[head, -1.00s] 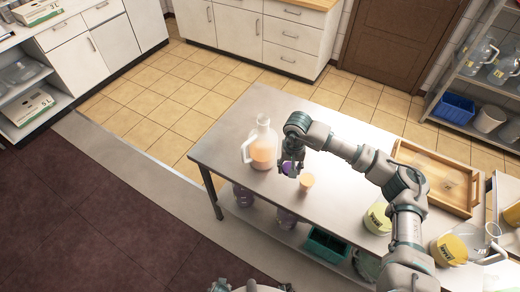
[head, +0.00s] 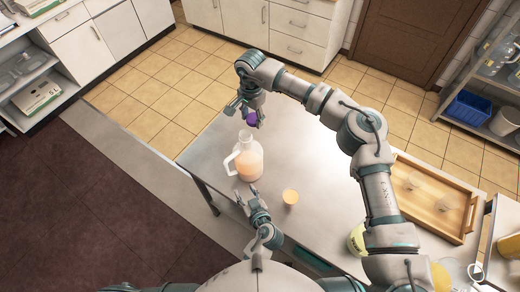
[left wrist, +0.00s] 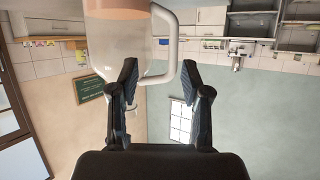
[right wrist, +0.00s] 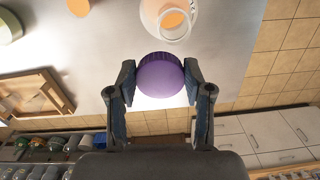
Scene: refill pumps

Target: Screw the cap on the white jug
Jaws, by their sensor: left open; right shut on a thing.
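The white jug (head: 248,164), translucent with peach-coloured liquid low inside, stands upright on the metal table, its open neck uncovered. Its handle shows in the left wrist view (left wrist: 166,60), in line with the gap between my left fingers; I cannot tell whether they reach around it. My left gripper (head: 252,198) is open at the jug's near side. My right gripper (head: 248,116) is shut on the purple cap (right wrist: 160,76), held above and slightly beyond the jug. In the right wrist view the jug's mouth (right wrist: 173,20) shows past the cap, apart from it.
A small orange cup-like item (head: 290,197) stands right of the jug. A wooden tray (head: 435,196) lies at the table's right. A yellow-green container (head: 356,240) is near my right arm. The metal tabletop (head: 320,170) between jug and tray is mostly clear.

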